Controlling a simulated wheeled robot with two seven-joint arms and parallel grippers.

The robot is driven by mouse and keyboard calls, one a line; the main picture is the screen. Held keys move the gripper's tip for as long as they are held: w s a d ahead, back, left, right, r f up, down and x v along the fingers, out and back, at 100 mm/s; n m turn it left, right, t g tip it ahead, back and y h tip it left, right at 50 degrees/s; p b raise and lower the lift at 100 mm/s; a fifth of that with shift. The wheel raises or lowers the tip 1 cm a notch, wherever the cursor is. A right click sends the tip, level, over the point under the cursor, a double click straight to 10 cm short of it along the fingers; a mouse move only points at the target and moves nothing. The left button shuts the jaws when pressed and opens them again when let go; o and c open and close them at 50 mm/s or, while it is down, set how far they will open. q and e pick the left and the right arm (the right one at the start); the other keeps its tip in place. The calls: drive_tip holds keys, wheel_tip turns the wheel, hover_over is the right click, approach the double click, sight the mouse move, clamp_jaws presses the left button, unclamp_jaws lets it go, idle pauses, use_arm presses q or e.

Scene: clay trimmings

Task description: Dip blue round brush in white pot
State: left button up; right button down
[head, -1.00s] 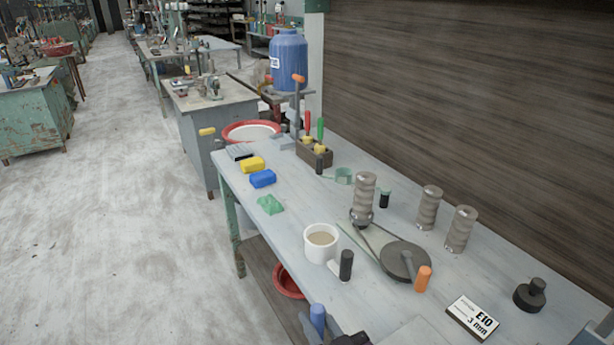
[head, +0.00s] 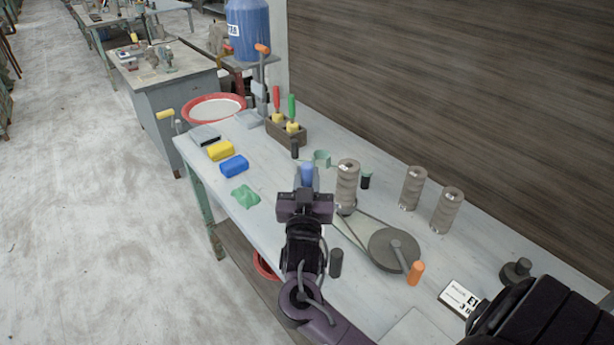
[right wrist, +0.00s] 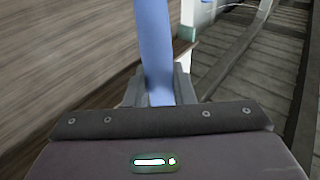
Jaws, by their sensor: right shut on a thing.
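The blue round brush (head: 307,174) is held in my right gripper (head: 306,190), and its blue end shows just beyond the jaws. In the right wrist view the blue shaft (right wrist: 156,50) stands between the two grey fingers (right wrist: 158,88), which are shut on it. The brush's other end is hidden. The white pot is hidden behind my right arm in the head view; only the black upright handle (head: 336,262) beside its place shows. I cannot tell how high the brush is above the pot. My left gripper is not in view.
On the bench (head: 250,150) lie a yellow block (head: 220,150), a blue block (head: 234,166) and a green lump (head: 245,196). Ribbed grey cylinders (head: 412,188) and a dark disc (head: 393,250) with an orange knob (head: 415,273) stand to the right. A tool block (head: 287,131) stands farther back.

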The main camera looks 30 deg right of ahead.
wheel_tip(320, 180, down, 5)
drive_tip(key=b, duration=0.4)
use_arm(q)
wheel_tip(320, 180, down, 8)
drive_tip(key=b, duration=0.3)
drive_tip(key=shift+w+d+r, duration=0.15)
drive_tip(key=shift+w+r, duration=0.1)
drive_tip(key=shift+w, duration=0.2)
use_arm(e)
drive_tip(key=shift+f, duration=2.2)
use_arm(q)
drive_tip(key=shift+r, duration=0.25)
use_arm(e)
drive_tip(key=shift+s+d, duration=0.15)
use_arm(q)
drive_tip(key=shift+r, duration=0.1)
use_arm(e)
drive_tip(key=shift+r, duration=0.15)
wheel_tip(320, 180, up, 8)
drive_tip(key=p, duration=0.8)
drive_tip(key=shift+r, duration=0.2)
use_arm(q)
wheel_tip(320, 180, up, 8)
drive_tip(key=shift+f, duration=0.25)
use_arm(e)
drive_tip(key=shift+f, duration=0.1)
